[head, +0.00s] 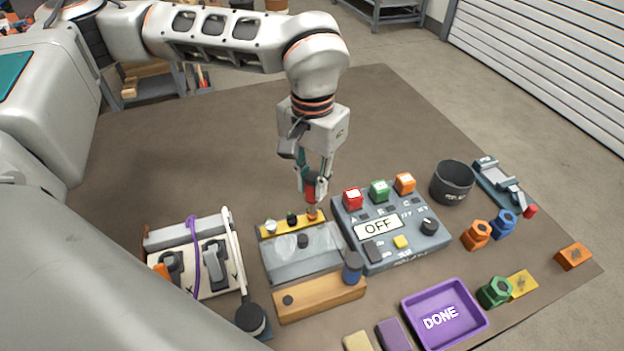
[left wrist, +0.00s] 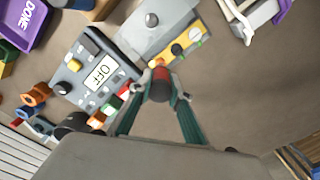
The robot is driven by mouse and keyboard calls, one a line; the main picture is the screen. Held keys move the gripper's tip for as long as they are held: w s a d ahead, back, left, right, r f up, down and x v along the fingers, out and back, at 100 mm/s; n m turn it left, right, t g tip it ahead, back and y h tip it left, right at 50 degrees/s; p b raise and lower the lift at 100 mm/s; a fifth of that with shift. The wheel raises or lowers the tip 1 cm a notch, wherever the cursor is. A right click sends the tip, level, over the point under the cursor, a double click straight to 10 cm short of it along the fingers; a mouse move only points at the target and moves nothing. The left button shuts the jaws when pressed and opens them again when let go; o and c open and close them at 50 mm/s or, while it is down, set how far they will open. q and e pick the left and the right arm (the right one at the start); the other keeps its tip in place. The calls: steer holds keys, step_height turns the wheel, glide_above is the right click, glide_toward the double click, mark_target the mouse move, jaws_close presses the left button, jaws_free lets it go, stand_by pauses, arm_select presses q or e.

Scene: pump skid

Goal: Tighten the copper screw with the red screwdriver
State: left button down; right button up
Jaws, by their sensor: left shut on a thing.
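The red screwdriver (head: 309,191) is in the fingers of my left gripper (head: 314,180), upright, with its lower end at the copper screw (head: 313,214). I cannot tell whether its tip is seated in the screw. The copper screw is the rightmost of three on a yellow strip (head: 265,233), beside a black and a silver one. In the left wrist view, the screwdriver (left wrist: 160,85) is seen from its dark end, between the fingertips, and hides part of the copper screw (left wrist: 159,63). My right gripper is not in view.
A control box (head: 384,250) reading OFF, with red, green and orange buttons, stands close right of the strip. A black cup (head: 452,182), colored nuts and a purple DONE tray (head: 446,345) lie further right and front. The mat behind the gripper is clear.

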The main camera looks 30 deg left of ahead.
arm_select(q)
steer(key=shift+r+m, duration=0.1)
steer(key=shift+m, duration=0.3)
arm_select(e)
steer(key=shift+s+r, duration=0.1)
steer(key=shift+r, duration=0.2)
arm_select(q)
steer(key=shift+m+p, duration=0.4)
steer(key=shift+p, duration=0.05)
steer(key=shift+m+p, duration=0.3)
steer(key=shift+m, duration=0.3)
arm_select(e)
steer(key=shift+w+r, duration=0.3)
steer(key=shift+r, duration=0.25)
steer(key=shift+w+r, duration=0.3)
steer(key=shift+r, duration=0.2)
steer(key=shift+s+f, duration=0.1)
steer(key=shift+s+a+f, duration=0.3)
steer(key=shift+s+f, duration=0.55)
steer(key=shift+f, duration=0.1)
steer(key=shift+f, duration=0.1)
